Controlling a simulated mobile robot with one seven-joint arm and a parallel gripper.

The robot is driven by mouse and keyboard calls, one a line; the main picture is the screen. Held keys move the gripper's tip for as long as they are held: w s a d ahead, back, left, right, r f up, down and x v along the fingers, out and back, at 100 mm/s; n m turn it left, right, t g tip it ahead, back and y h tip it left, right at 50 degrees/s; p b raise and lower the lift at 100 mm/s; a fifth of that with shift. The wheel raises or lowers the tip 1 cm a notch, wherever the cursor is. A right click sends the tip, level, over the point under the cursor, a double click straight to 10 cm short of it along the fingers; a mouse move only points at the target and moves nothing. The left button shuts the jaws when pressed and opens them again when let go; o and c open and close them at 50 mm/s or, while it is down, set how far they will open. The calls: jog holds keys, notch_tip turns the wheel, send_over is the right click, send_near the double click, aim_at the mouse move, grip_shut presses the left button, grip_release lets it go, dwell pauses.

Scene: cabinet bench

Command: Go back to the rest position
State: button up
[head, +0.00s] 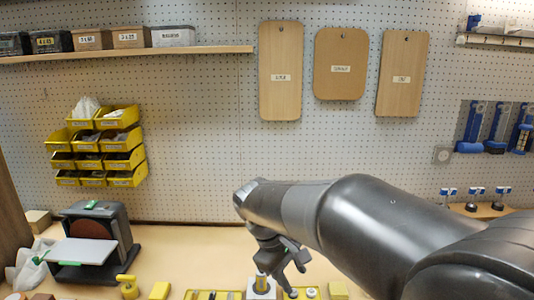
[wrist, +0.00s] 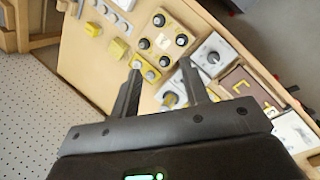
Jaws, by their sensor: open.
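My gripper (head: 278,268) hangs low over the bench at the bottom middle of the head view, fingers pointing down. In the wrist view my gripper (wrist: 162,85) has its two fingers spread apart with nothing held between them. Below the fingers is a grey block with a yellow peg (wrist: 170,99); it also shows in the head view as a metal block with a yellow top (head: 262,286). I cannot tell whether the gripper touches anything.
The bench top (head: 190,250) holds a panel with several dark knobs (wrist: 165,41) and yellow blocks (head: 160,290). A disc sander (head: 95,240) stands at left. Yellow bins (head: 105,145), a shelf (head: 120,53) and wooden boards (head: 341,65) are on the pegboard wall.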

jog(key=s+d+r+m+t+y, duration=0.1)
jog(key=s+d+m, duration=0.3)
jog(key=s, duration=0.4)
jog(key=s+d+r+m+t+y, duration=0.1)
jog(key=s+d+m+t+y, duration=0.2)
jog(key=s, duration=0.5)
jog(key=d+m+t, duration=0.1)
jog(key=d+m, duration=0.1)
jog(key=m, duration=0.1)
jog(key=shift+d+r, duration=0.2)
jog(key=shift+d, duration=0.05)
jog(key=shift+c, duration=0.2)
